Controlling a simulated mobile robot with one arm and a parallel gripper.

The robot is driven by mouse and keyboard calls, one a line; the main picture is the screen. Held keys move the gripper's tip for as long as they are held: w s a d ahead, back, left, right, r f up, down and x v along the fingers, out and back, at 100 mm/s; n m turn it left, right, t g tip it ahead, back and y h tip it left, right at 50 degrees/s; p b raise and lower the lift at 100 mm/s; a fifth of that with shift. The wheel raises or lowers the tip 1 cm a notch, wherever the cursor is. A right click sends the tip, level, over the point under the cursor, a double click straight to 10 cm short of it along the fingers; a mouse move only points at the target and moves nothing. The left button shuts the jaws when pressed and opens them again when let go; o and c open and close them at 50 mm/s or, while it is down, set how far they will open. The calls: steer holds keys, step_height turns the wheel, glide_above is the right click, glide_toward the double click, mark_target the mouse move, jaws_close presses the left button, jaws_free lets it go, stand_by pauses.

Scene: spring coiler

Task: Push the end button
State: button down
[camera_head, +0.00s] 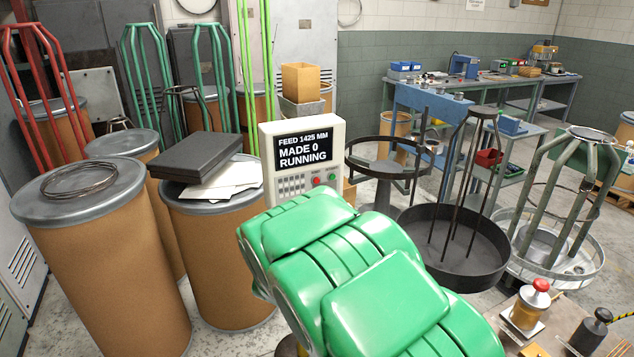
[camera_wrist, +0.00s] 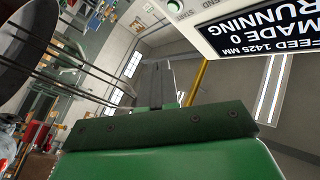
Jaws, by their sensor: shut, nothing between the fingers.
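The white control panel (camera_head: 302,160) stands at mid-picture in the head view; its screen reads "FEED 1425 MM, MADE 0, RUNNING". A red button (camera_head: 317,181) and a green button (camera_head: 332,177) sit below the screen, right of a grey keypad. In the wrist view the panel (camera_wrist: 196,30) is upside down at the upper right. A START label shows there beside a button (camera_wrist: 173,5) cut by the top edge; the END label is partly cropped and its button is out of view. My gripper (camera_wrist: 162,68) is shut and empty, apart from the panel in the picture; my green arm hides it in the head view.
Fibre drums (camera_head: 105,255) stand at the left, one topped by a dark box (camera_head: 195,155). A black round tray with rods (camera_head: 455,245) and a wire stand (camera_head: 560,215) are at the right. Red-topped (camera_head: 530,303) and black-topped weights sit at the lower right.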

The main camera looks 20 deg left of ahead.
steer(key=shift+w, duration=0.1)
steer(key=w+a, duration=0.6)
stand_by(0.7)
steer(key=shift+w+a, duration=0.15)
steer(key=shift+a, duration=0.1)
stand_by(1.9)
steer(key=shift+w+a, duration=0.15)
steer(key=shift+w, duration=0.05)
steer(key=shift+w+a, duration=0.25)
stand_by(1.0)
steer(key=shift+s, duration=0.1)
steer(key=shift+s+d, duration=0.45)
steer(key=shift+d, duration=0.1)
stand_by(0.5)
steer(key=shift+s+d, duration=1.8)
